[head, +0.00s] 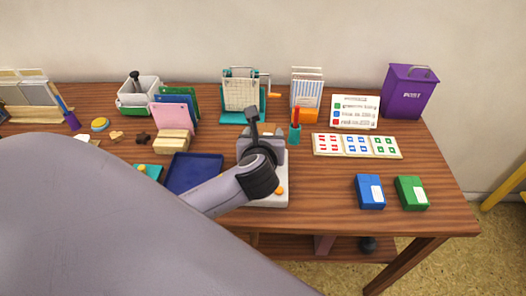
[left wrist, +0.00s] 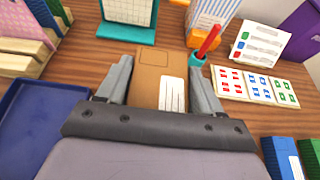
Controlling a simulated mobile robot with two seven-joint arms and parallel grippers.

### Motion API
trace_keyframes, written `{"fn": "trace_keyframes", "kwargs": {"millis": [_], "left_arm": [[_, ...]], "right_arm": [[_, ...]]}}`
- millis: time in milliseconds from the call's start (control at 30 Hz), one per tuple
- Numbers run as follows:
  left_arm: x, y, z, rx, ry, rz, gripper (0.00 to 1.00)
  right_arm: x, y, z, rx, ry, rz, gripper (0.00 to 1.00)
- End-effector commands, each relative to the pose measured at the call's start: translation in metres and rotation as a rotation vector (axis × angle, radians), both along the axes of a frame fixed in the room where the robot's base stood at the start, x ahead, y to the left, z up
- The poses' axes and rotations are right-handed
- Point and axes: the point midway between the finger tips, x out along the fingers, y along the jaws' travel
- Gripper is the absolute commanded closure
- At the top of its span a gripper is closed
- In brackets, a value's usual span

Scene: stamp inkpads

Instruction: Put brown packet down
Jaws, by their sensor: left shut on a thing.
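The brown packet (left wrist: 164,64), with a white label on its face, is between the two grey fingers of my left gripper (left wrist: 160,82) in the left wrist view. The fingers are shut on its two sides. In the head view my left gripper (head: 262,128) is over the back middle of the table, in front of the teal stand, and the gripper and wrist hide most of the packet. I cannot tell whether the packet touches anything below it. My right gripper is in neither view.
A white device with an orange knob (head: 281,191) is partly hidden under my wrist. A dark blue tray (head: 190,174) lies to its left. A teal cup with a red pen (head: 295,134) stands close right. Blue (head: 370,192) and green (head: 411,193) boxes sit front right. Wood between is bare.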

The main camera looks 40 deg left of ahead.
Motion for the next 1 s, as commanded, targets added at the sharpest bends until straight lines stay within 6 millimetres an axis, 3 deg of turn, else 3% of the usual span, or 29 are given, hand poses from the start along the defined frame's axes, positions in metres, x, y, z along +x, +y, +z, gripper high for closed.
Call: {"fn": "trace_keyframes", "kwargs": {"millis": [367,733,767,833,1000], "left_arm": [[0.000,0.000,-0.044,0.001,0.002,-0.001,0.71],[0.000,0.000,-0.047,0.002,0.000,-0.001,0.71],[0.000,0.000,-0.048,0.001,0.002,-0.001,0.31],[0.000,0.000,-0.048,0.001,0.000,0.000,0.09],[0.000,0.000,-0.048,0.001,0.000,0.000,0.09]], "right_arm": [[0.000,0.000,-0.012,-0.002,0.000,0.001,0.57],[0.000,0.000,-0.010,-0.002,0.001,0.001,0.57],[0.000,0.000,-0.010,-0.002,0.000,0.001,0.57],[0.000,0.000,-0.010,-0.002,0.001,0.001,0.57],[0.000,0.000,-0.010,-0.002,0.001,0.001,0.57]]}}
